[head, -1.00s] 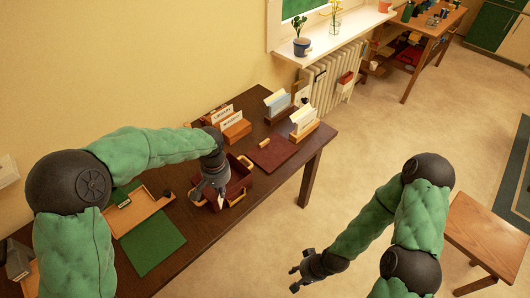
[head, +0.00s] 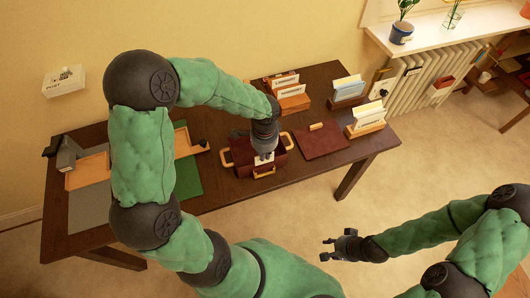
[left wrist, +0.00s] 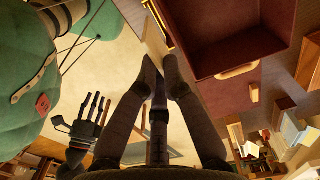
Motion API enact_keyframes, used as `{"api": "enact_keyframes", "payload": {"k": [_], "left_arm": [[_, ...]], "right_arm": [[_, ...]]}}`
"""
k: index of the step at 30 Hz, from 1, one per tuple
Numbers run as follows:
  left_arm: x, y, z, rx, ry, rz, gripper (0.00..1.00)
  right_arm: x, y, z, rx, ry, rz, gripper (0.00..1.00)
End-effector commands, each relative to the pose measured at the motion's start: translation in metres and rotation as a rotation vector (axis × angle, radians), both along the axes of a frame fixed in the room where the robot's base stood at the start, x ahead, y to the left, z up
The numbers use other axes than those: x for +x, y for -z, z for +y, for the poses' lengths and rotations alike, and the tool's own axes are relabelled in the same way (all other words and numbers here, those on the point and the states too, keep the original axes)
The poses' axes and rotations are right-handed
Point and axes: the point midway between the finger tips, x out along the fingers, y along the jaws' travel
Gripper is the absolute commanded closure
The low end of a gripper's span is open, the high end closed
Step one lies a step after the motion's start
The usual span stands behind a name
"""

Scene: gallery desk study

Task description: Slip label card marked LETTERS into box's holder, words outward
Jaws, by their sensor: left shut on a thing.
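The dark red box (head: 240,160) with light wooden handles stands on the desk, open at the top. A small pale-framed holder (head: 264,171) shows on its front side. My left gripper (head: 264,154) is shut on a small white card (head: 263,160) just at the box's front, above the holder. The card's words cannot be read, and whether it touches the holder cannot be told. In the left wrist view the fingers (left wrist: 158,75) meet beside the box (left wrist: 215,35); the card is not clear there. My right gripper (head: 327,248) is open and empty, off the desk's front.
Card stands (head: 293,103) and letter racks (head: 366,128) stand behind and right of the box. A green mat (head: 187,177) and wooden tray (head: 184,141) are to the left. The desk's front edge is close to the box.

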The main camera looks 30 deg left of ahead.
Motion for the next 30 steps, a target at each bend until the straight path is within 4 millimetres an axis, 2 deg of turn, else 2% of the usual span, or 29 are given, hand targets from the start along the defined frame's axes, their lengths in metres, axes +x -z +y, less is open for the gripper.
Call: {"api": "enact_keyframes", "payload": {"k": [21, 30], "left_arm": [[0.000, 0.047, 0.000, 0.000, -0.002, 0.001, 1.00], [0.000, 0.055, 0.000, 0.000, -0.003, 0.000, 1.00]], "right_arm": [[0.000, 0.039, 0.000, 0.000, 0.000, -0.001, 0.60], [0.000, 0.045, 0.000, 0.000, 0.000, -0.001, 0.60]]}}
